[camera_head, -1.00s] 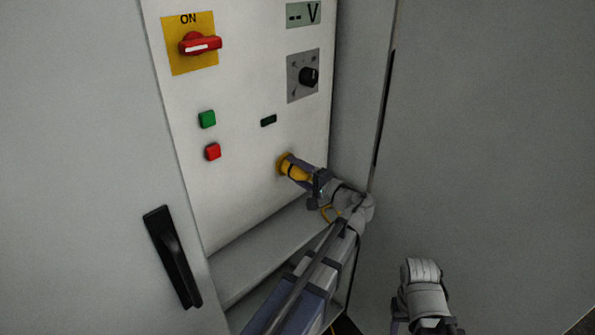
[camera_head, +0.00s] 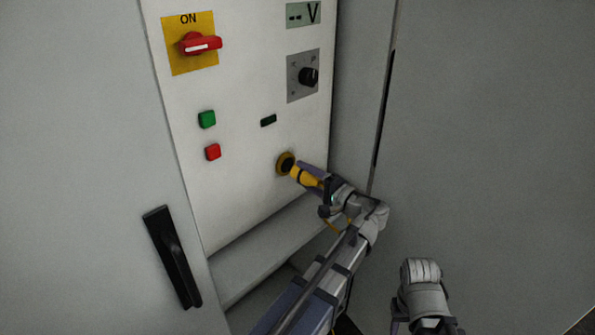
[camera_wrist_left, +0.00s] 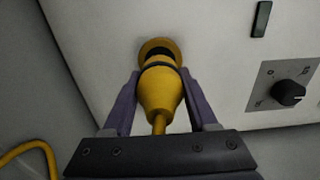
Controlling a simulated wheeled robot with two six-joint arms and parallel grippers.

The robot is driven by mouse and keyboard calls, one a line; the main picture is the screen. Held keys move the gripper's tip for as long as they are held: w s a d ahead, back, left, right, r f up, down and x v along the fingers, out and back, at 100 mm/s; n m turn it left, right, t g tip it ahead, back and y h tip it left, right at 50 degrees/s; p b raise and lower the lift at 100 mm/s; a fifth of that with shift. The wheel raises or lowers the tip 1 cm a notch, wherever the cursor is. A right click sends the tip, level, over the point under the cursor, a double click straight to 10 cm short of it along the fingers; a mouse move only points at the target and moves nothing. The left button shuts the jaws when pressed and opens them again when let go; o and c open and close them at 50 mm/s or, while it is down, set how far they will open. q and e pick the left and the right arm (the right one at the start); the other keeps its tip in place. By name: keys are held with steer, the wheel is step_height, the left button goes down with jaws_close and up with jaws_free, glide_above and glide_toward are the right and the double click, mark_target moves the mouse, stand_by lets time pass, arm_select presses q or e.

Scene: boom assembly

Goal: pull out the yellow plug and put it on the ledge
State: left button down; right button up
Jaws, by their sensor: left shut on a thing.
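The yellow plug (camera_head: 306,177) is held in my left gripper (camera_head: 308,174), just in front of the panel. In the head view a gap shows between the plug and its round yellow socket (camera_head: 285,163), whose dark opening is visible. In the left wrist view the plug (camera_wrist_left: 160,93) sits between the two purple fingers of the gripper (camera_wrist_left: 160,95), with its cable toward me and the socket rim (camera_wrist_left: 157,45) behind it. The grey ledge (camera_head: 265,255) runs along the panel's bottom, below the plug.
The panel carries a red switch (camera_head: 200,44), a green button (camera_head: 207,119), a red button (camera_head: 213,152) and a black knob (camera_head: 309,76). A door with a black handle (camera_head: 172,257) stands left. A grey wall (camera_head: 480,150) closes the right side.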

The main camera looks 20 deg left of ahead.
arm_select(q)
steer(key=shift+v, duration=1.15)
steer(key=shift+s+a, duration=0.1)
